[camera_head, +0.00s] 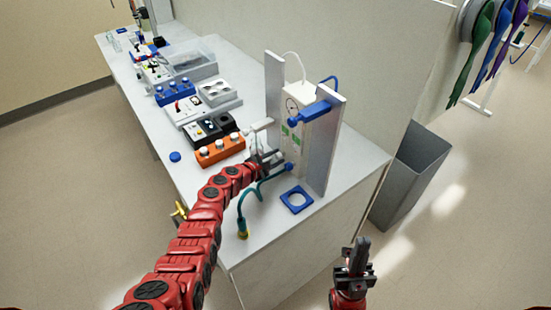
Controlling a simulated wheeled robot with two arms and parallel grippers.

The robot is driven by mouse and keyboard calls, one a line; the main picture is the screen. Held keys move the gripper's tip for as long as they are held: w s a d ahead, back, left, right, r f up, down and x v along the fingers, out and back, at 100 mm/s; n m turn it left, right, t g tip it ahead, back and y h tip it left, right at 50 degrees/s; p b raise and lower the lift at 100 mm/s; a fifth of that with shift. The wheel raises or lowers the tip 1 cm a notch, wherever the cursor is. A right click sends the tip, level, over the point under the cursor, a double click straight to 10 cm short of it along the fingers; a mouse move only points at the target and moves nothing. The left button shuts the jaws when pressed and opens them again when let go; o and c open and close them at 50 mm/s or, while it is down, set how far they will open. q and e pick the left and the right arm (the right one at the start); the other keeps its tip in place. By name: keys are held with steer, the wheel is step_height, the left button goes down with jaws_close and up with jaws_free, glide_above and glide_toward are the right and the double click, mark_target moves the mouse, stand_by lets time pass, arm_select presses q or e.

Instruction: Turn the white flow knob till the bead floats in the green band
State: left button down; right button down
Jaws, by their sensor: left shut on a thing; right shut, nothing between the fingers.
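The flow station stands at the near end of the bench, with two grey uprights (325,145) and a pale panel between them. Small green marks (286,130) show on the panel; the bead is too small to make out. My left gripper (274,158) reaches to the front of the panel's lower part and is shut on the white flow knob, which is mostly hidden by the fingers. My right gripper (360,250) is shut and empty, low in front of the bench's right end, away from the station.
A blue valve (312,111) crosses the uprights. A teal hose (246,200) curves beside my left gripper to a yellow-ended fitting. An orange block (220,150) and other equipment stand further back. A grey bin (410,175) stands right of the bench.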

arm_select(q)
steer(key=shift+f+m+t+b, duration=0.1)
steer(key=shift+m+t+b, duration=0.2)
steer(key=shift+m+b, duration=0.1)
stand_by(0.4)
steer(key=c, duration=0.5)
jaws_free()
steer(key=shift+c, duration=0.2)
steer(key=shift+s+a+r+p, duration=0.3)
steer(key=shift+s+r+p, duration=0.05)
steer(key=shift+r+p, duration=0.05)
steer(key=p+v, duration=0.1)
steer(key=v, duration=0.4)
steer(key=shift+s+f+p, duration=0.1)
steer(key=shift+p, duration=0.25)
steer(key=b+v, duration=0.1)
steer(key=v, duration=1)
steer(key=shift+s+b, duration=0.15)
steer(key=shift+b, duration=0.25)
